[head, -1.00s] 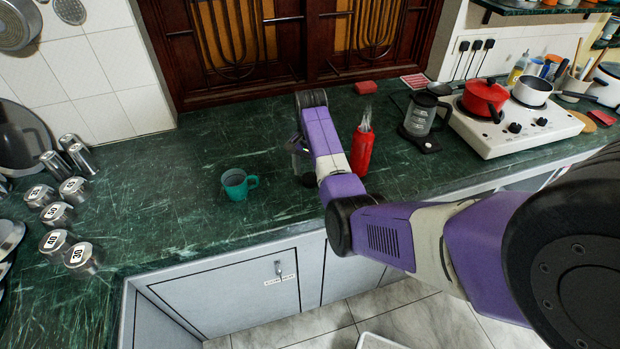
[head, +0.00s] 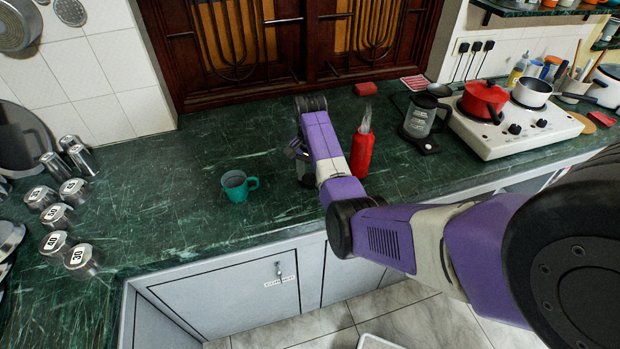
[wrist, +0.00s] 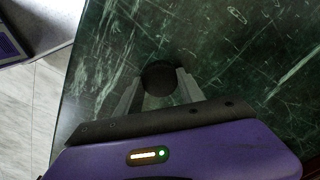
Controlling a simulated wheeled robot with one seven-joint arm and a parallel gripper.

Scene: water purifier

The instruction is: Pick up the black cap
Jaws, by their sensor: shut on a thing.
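The black cap (wrist: 159,83) is a dark round piece between the two fingers of my gripper (wrist: 158,88) in the wrist view. The fingers close on it from both sides, over the green marble counter. In the head view my gripper (head: 302,170) points down at the counter, partly hidden behind my purple arm, and the cap cannot be made out there. I cannot tell whether the cap still touches the counter.
A teal mug (head: 238,186) stands left of my gripper. A red bottle (head: 362,149) stands close on its right. A glass press (head: 422,117) and a white stove (head: 516,124) are farther right. Several metal canisters (head: 57,216) line the left. The back left counter is clear.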

